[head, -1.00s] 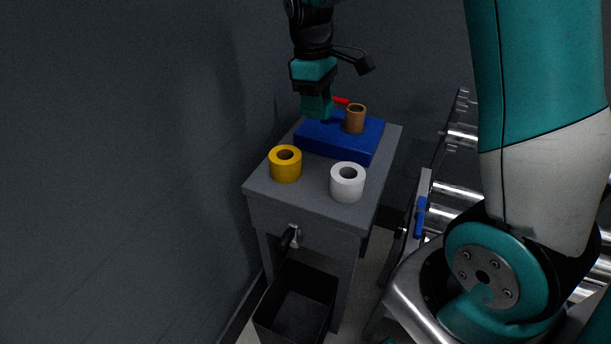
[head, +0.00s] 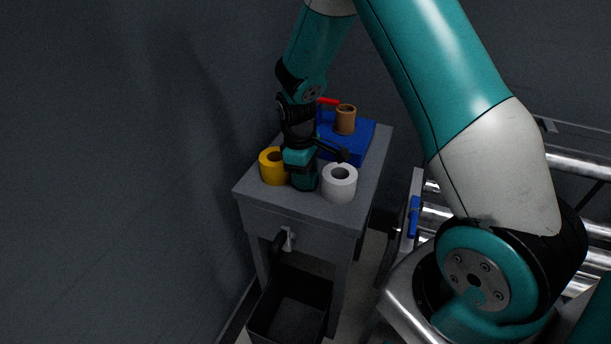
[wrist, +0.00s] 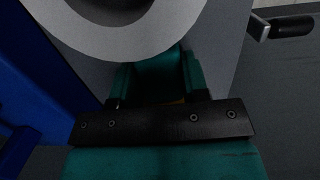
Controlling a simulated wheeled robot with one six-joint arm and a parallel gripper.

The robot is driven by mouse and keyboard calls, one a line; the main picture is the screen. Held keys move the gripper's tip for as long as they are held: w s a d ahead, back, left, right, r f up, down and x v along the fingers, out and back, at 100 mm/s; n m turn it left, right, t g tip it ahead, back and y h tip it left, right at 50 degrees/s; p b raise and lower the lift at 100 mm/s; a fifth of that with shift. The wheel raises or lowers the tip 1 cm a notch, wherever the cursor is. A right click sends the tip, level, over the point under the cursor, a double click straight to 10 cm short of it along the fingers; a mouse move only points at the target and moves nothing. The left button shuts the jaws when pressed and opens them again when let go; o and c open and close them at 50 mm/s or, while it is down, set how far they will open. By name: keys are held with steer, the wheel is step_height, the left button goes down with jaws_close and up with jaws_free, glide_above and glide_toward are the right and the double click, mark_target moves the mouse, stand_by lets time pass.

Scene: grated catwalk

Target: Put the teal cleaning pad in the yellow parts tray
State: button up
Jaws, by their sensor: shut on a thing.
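My gripper (head: 303,184) points down over the grey stand, between the yellow roll and the white roll. In the wrist view my gripper (wrist: 155,82) has its two teal fingers on either side of a teal piece, which looks like the teal cleaning pad (wrist: 157,70). It is shut on this piece; the dark crossbar hides part of it. In the head view the pad cannot be told apart from the teal fingers. No yellow parts tray can be made out in either view; a small yellow sliver shows by the fingers in the wrist view.
The yellow roll (head: 272,168) is close on the left, the white roll (head: 339,184) close on the right. A blue block (head: 364,136) bears a brown roll (head: 345,120), with a red piece (head: 328,101) beside it. A black bin (head: 290,306) is below the grey stand (head: 290,211).

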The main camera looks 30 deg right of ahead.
steer(key=shift+f, duration=0.25)
steer(key=o, duration=0.9)
